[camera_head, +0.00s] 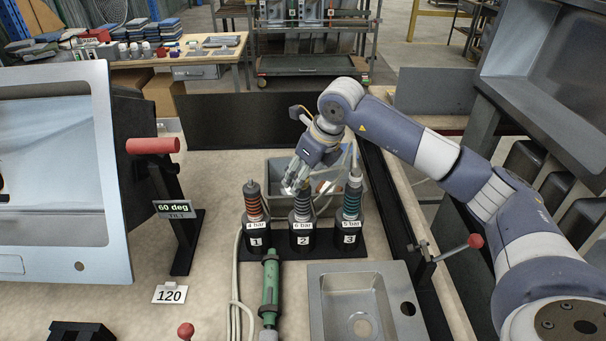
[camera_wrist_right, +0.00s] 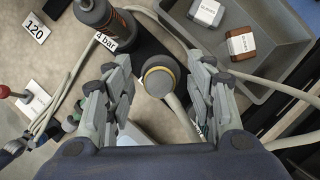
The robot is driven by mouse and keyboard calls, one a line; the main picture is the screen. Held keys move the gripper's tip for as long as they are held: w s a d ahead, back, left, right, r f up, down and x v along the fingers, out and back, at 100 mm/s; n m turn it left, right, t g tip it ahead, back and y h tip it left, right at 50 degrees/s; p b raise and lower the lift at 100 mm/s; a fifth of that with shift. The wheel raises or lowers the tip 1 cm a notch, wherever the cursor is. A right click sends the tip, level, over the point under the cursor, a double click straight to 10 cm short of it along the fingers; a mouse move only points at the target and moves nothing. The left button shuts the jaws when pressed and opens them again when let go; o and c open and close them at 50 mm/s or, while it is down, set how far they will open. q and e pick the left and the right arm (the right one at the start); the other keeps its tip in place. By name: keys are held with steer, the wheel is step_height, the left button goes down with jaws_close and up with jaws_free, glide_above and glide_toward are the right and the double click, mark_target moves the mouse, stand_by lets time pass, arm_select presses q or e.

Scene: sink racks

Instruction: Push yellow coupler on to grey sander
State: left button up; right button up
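My right gripper (camera_head: 297,178) reaches down over the middle post (camera_head: 302,205), labelled 2 and 6 bar, in the head view. In the right wrist view its fingers (camera_wrist_right: 160,100) are open. A round grey cap with a yellow ring (camera_wrist_right: 159,77) shows between and just beyond them; I cannot tell whether they touch it. This ring is the only clear yellow on a coupler-like part. No grey sander can be made out for certain. A green tool with grey ends (camera_head: 270,285) lies in front of the posts. My left gripper is not in view.
Posts 1 (camera_head: 252,205) and 3 (camera_head: 351,205) stand close on either side. A grey bin (camera_wrist_right: 282,62) with small labelled boxes is behind. A metal sink (camera_head: 325,300) lies in front right; a large tilted sink (camera_head: 110,170) stands left. Pale hoses (camera_head: 236,290) run along the table.

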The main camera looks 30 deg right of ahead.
steer(key=v, duration=1.2)
stand_by(0.3)
